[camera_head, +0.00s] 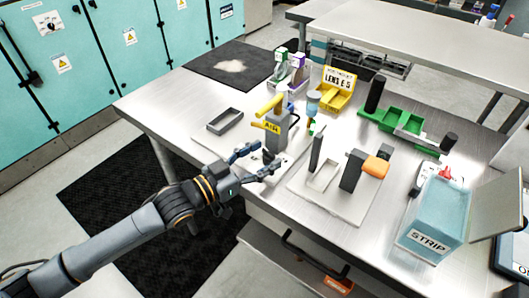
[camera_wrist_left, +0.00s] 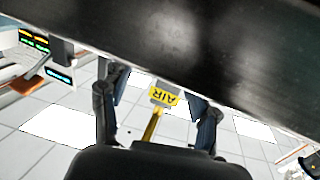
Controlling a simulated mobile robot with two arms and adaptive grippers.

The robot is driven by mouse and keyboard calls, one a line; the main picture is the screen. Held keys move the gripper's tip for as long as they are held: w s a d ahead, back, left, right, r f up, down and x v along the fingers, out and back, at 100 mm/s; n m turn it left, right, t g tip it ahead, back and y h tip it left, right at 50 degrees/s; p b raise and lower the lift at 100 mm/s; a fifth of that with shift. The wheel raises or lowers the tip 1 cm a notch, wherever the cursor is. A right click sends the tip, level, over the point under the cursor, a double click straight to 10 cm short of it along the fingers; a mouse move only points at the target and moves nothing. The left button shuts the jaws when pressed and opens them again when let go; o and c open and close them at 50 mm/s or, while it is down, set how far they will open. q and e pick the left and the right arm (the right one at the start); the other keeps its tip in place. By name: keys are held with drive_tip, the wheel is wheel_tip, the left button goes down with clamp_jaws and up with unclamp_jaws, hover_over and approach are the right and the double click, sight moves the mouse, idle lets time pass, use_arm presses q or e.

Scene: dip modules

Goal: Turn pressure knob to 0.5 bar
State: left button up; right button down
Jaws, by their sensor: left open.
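The grey air unit (camera_head: 285,132) stands on the table with a yellow AIR label (camera_head: 272,127) and a yellow lever (camera_head: 268,105) on top. In the left wrist view the AIR label (camera_wrist_left: 163,97) and yellow lever (camera_wrist_left: 151,125) appear between the fingers. My left gripper (camera_head: 265,160) is open, low in front of the air unit. A small dark part (camera_head: 270,157) shows between its fingertips; I cannot tell whether it is the pressure knob. No pressure scale or reading is legible. My right gripper is out of view.
A grey tray (camera_head: 225,121) lies left of the air unit. A pale board (camera_head: 345,208) with a grey block and orange part (camera_head: 376,166) lies to the right. A yellow LENSES holder (camera_head: 338,93), green fixture (camera_head: 405,124) and STRIP box (camera_head: 436,218) also stand on the table.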

use_arm(q)
drive_tip(key=shift+w+d, duration=0.25)
drive_tip(key=shift+d, duration=0.15)
drive_tip(key=c, duration=1.2)
